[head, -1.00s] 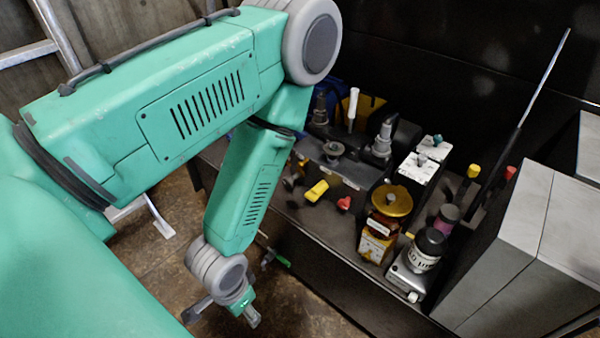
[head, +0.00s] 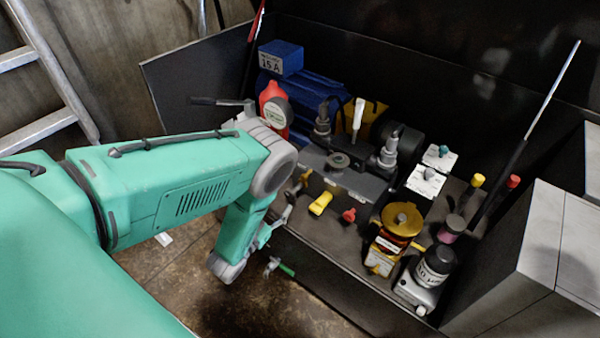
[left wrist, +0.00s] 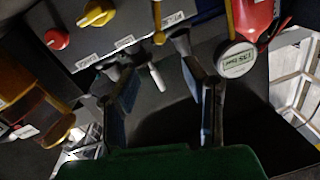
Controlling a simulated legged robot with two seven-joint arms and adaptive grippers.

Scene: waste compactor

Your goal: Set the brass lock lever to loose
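In the left wrist view, a thin brass-coloured lever (left wrist: 158,22) stands on the front panel between white labels; it looks like the brass lock lever. Its label is too blurred to read, so I cannot tell its setting. My left gripper (left wrist: 163,72) is open, its two dark fingers spread apart below the lever, with nothing clearly held. A pale-tipped handle (left wrist: 156,76) shows between the fingers, apparently beyond them. In the head view, my left gripper (head: 284,212) is small and partly hidden beside the front of the machine. My right gripper is out of view.
A yellow knob (head: 320,203) and red knob (head: 349,215) sit on the front panel.

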